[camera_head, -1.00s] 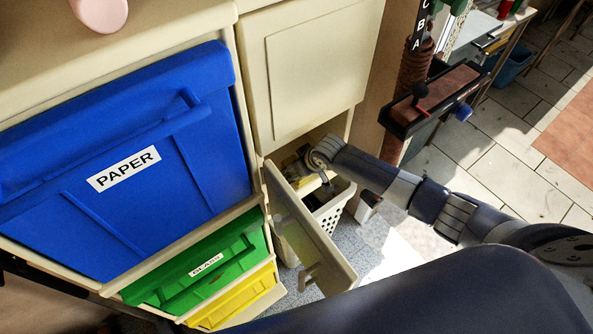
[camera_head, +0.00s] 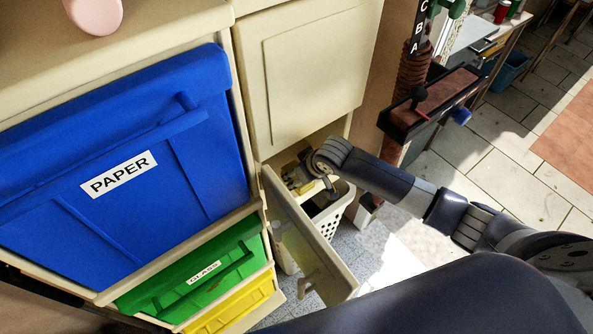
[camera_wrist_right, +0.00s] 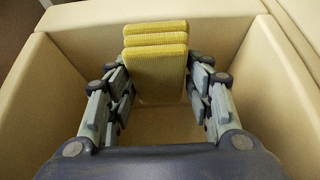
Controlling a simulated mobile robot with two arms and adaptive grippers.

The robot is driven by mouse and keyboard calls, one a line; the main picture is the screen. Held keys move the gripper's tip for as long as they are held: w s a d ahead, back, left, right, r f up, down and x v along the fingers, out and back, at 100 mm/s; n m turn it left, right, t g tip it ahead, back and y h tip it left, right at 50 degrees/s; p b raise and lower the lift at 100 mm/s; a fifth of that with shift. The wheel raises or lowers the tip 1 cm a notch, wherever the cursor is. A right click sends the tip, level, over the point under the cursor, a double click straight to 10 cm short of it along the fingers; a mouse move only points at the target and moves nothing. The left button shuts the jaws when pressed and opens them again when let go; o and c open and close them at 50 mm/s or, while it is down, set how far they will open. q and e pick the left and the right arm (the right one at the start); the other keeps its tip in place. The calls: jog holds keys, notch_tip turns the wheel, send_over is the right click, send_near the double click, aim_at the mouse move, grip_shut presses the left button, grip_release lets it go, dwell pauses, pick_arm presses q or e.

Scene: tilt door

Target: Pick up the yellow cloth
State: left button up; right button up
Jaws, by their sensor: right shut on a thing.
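Several yellow cloths, flat with rounded corners, stand stacked one behind another in a cream compartment. In the right wrist view the front yellow cloth (camera_wrist_right: 158,80) is between the fingers of my right gripper (camera_wrist_right: 158,88), which is shut on it. The others (camera_wrist_right: 155,28) show just behind and above it. In the head view my right gripper (camera_head: 308,180) reaches into the opening behind the tilted door, with a bit of yellow cloth (camera_head: 296,178) beside it, mostly hidden by the wrist. My left gripper is not in view.
The tilt door (camera_head: 308,235) stands open in front of the compartment. A white basket (camera_head: 328,212) is just below and right of my wrist. Blue PAPER (camera_head: 130,215), green (camera_head: 195,272) and yellow (camera_head: 235,305) bins are at left. Compartment walls (camera_wrist_right: 60,85) surround the gripper.

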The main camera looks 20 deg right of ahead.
jog(key=s+r+b, duration=0.1)
jog(key=s, duration=1.2)
jog(key=shift+a+r, duration=0.2)
jog(key=shift+r, duration=0.05)
